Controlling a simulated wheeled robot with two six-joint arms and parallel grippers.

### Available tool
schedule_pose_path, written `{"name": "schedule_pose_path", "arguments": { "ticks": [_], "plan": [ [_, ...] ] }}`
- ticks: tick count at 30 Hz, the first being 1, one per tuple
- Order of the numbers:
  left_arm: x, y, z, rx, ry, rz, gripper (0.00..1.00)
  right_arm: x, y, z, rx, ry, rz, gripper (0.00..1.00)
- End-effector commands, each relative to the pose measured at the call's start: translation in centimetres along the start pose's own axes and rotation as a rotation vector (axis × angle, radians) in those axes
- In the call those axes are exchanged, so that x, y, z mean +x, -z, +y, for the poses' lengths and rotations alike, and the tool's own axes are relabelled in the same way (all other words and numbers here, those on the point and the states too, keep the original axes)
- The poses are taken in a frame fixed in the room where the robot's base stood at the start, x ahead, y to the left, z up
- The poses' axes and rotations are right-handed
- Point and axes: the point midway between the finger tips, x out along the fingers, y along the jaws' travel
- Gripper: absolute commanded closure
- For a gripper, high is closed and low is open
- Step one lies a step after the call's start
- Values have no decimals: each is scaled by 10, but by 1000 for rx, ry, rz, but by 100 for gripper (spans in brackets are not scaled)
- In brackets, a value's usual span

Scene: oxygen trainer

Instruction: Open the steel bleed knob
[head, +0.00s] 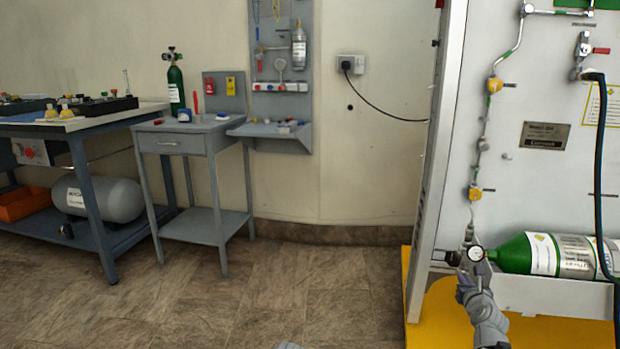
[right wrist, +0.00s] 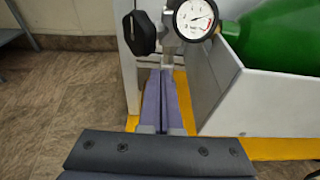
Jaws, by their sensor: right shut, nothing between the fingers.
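My right gripper (head: 467,279) is shut and empty, just below the valve and gauge fitting at the neck of the green cylinder (head: 513,254). In the right wrist view the closed fingers (right wrist: 166,76) point up at a small steel part (right wrist: 170,54) under the fitting. I cannot tell whether this part is the steel bleed knob, or whether the fingertips touch it. A black knob (right wrist: 139,33) stands left of the fingers, and a round white gauge (right wrist: 196,19) stands right of them.
The green cylinder lies in a pale trough (right wrist: 218,92) close to the right of my fingers. The panel's upright edge (head: 436,180) is to the left, above a yellow base (head: 446,312). A drawer table (head: 183,141) stands far left, with open floor between.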

Motion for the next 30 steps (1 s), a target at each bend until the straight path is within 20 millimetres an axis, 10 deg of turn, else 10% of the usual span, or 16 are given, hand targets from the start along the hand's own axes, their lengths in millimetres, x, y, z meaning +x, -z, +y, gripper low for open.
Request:
{"name": "schedule_pose_path", "arguments": {
  "ticks": [12,30],
  "plan": [
    [0,0,0,0,0,0,50,-47,12,0,1,1,0,100],
    [1,0,0,0,0,0,50,-58,16,-22,0,1,0,100]
  ]
}}
